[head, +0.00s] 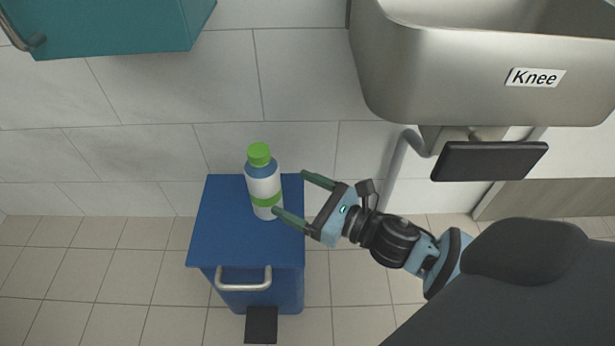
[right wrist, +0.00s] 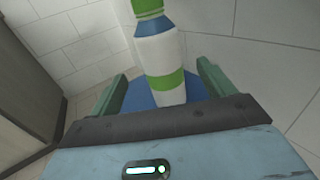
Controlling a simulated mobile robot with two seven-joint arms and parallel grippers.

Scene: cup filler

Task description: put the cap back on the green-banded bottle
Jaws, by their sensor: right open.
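The green-banded bottle (head: 264,186) stands upright on the blue lidded bin (head: 218,224). It has a white body, a blue shoulder and a green band near its base. A green cap (head: 259,154) sits on its top. My right gripper (head: 290,193) is open and empty, just right of the bottle, with its green fingers pointing at it. In the right wrist view the bottle (right wrist: 160,60) shows between the two fingers, beyond or level with their tips; I cannot tell whether they touch it. The cap is cut by that view's top edge. My left gripper is not in view.
A steel sink (head: 470,65) with a "Knee" label and a dark knee plate (head: 490,161) is at the upper right. A teal cabinet (head: 120,25) hangs at the upper left. The bin has a front handle (head: 243,280) and a black pedal (head: 261,325).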

